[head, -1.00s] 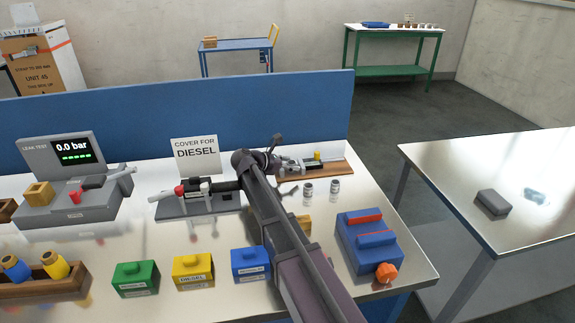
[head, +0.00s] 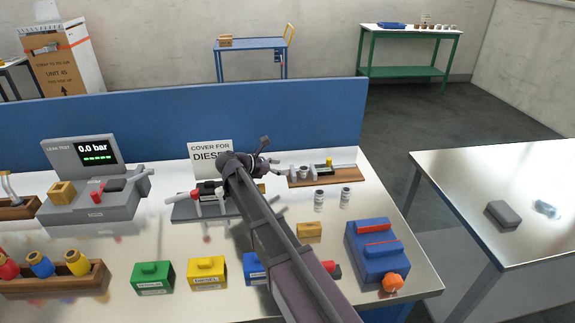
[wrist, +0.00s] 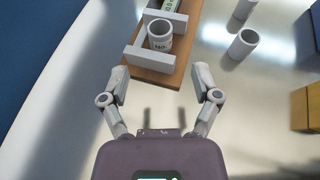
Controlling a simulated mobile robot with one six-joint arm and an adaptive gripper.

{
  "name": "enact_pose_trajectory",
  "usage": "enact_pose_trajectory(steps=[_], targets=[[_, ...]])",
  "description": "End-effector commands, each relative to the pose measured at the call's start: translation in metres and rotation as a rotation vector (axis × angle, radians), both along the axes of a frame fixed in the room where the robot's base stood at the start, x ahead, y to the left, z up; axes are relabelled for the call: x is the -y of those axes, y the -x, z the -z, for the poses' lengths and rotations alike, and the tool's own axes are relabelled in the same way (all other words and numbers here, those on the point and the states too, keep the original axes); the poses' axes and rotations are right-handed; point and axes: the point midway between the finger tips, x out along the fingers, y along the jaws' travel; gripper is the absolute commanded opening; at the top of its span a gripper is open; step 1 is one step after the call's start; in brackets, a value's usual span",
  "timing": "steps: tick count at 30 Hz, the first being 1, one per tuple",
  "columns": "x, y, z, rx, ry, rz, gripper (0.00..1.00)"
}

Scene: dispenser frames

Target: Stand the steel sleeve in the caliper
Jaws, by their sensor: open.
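A short steel sleeve (wrist: 160,38) with dark print stands upright between the two grey jaws of the caliper (wrist: 150,61), which lies on a brown wooden board. The caliper on its board (head: 325,174) also shows at the back right of the bench in the head view. My gripper (wrist: 161,74) is open and empty in the wrist view. Its fingertips are apart from the sleeve, just short of the board's near end. In the head view my arm hides part of the bench, and the fingers are too small to read clearly.
Two more steel sleeves (head: 319,199) (head: 345,197) stand right of my arm, in front of the board. A "cover for diesel" sign (head: 210,153) stands behind a grey fixture. A blue-and-red block (head: 375,250) sits at the bench's right front. A blue partition (head: 180,115) runs behind.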

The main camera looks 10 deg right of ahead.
Motion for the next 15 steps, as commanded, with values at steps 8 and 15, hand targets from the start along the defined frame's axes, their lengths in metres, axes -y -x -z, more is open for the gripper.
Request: enact_pose_trajectory(steps=[8, 15], targets=[[-0.02, 0.006, -0.009, -0.001, 0.0, 0.0, 0.8], [-0.021, 0.007, -0.009, 0.0, 0.0, 0.0, 0.8]])
